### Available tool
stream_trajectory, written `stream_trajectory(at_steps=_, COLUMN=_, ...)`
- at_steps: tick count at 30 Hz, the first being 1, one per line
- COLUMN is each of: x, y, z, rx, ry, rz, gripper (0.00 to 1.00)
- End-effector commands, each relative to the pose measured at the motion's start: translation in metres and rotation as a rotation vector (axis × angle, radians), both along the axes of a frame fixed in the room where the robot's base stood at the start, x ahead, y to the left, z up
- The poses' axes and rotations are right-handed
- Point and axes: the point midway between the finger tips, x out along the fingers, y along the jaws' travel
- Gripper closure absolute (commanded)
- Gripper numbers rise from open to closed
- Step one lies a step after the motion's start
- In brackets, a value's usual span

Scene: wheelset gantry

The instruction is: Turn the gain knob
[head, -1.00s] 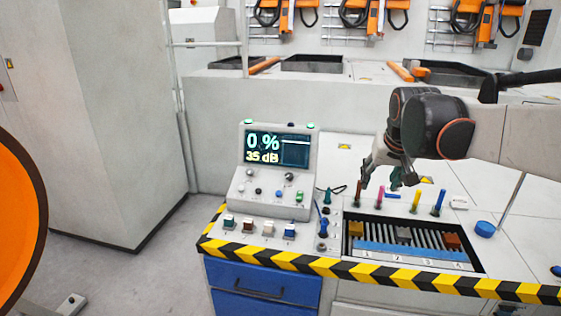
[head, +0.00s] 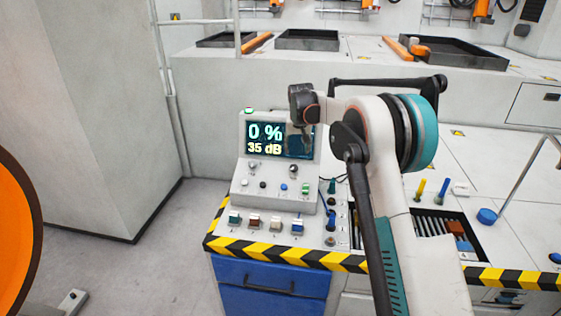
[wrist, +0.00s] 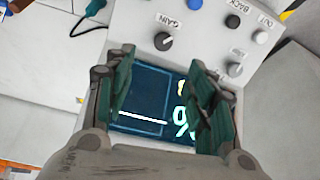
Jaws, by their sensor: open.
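The console (head: 243,190) has a screen (head: 264,140) reading 0 % and 35 dB. The dark gain knob (head: 293,169) is at the right below the screen. In the wrist view the gain knob (wrist: 163,41), labelled GAIN, lies just beyond and between my fingertips, clear of both. My gripper (wrist: 161,62) is open and empty, with the screen behind its fingers. In the head view my gripper (head: 304,138) hangs before the screen's right part, above the knob, and hides some of the screen.
A second knob (wrist: 235,70) sits beside the gain knob, with small black (wrist: 233,21) and blue (wrist: 261,38) buttons nearby. Several coloured switches (head: 255,222) line the bench front. A slotted tray (head: 430,222) and upright coloured pegs (head: 420,188) stand at the right.

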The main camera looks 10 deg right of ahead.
Motion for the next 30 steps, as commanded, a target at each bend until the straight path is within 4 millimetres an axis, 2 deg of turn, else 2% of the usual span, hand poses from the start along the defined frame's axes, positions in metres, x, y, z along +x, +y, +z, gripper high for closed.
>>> stream_trajectory(at_steps=8, x=0.011, y=-0.001, z=-0.02, rx=0.0, ry=0.004, rz=-0.004, gripper=0.5)
stream_trajectory(at_steps=24, x=0.047, y=-0.006, z=-0.112, rx=-0.001, ry=0.003, rz=-0.003, gripper=0.5)
stream_trajectory(at_steps=30, x=0.056, y=-0.008, z=-0.13, rx=-0.001, ry=0.003, rz=-0.003, gripper=0.5)
